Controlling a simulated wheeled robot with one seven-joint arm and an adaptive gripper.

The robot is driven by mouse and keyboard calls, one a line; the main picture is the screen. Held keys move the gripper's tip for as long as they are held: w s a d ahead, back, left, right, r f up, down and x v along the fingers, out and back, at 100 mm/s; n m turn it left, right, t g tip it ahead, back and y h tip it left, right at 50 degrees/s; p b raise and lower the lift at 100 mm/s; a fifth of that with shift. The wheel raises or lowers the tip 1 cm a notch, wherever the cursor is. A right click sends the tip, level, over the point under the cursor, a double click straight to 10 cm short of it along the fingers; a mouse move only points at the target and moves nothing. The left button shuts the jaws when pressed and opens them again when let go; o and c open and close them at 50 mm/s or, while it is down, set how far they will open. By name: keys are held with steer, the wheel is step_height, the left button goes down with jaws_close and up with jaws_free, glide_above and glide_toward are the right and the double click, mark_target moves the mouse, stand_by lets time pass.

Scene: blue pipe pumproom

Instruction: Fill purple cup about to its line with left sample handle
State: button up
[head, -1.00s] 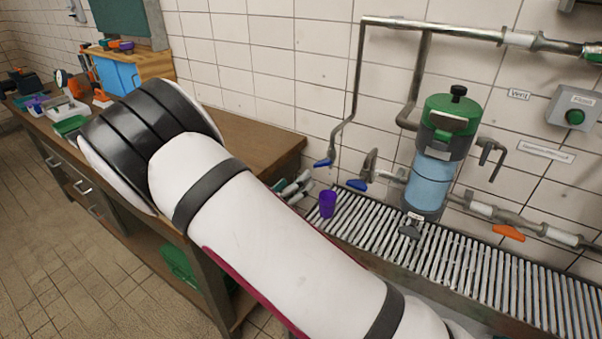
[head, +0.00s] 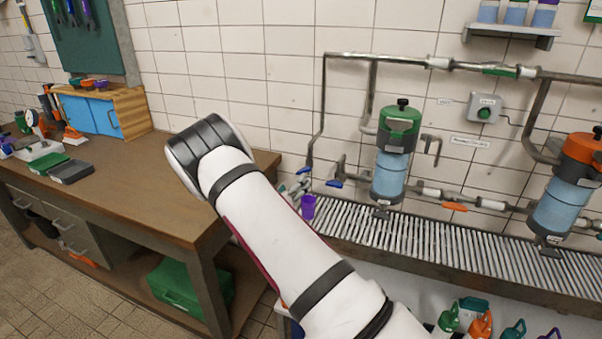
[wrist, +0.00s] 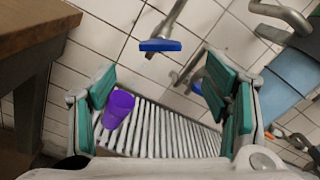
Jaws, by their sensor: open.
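The purple cup (head: 308,207) stands on the slatted drain grate below the left pipe outlet. In the wrist view the cup (wrist: 117,108) is between my fingers, closer to the left one; I cannot tell its distance. No fill line or contents can be made out. My gripper (wrist: 160,103) is open, with green pads apart and nothing held. In the head view my arm largely hides it. Two blue handles show by the pipes, a left one (head: 305,171) and a right one (head: 334,184). A blue handle (wrist: 160,45) lies ahead in the wrist view.
A green-topped filter (head: 391,155) stands right of the handles, and an orange-topped one (head: 568,185) farther right. The drain grate (head: 440,240) runs along the wall. A wooden workbench (head: 150,190) is at left, its corner close to my gripper's left.

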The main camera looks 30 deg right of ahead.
mark_target(304, 169)
steer(key=x, duration=1)
steer(key=shift+w+d, duration=0.1)
steer(key=c, duration=1.2)
